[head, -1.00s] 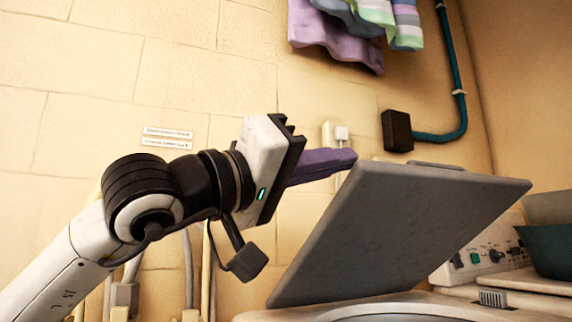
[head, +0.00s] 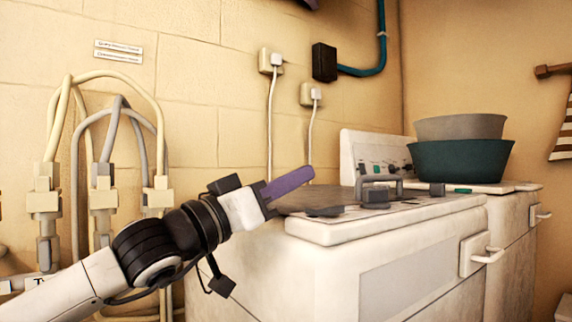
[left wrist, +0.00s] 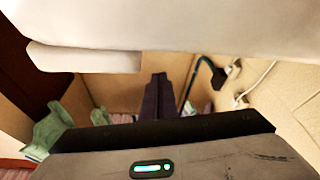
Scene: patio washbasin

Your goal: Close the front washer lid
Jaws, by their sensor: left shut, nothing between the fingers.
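The front washer (head: 390,255) is a white machine at the lower middle of the head view. My right gripper is not in view.
A control panel (head: 375,155) rises at the back of the machine. Teal (head: 460,160) and grey (head: 460,127) basins stand stacked behind. Hoses and pipes (head: 105,160) run along the wall at left. A pale surface (left wrist: 180,25) crosses the top of the left wrist view.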

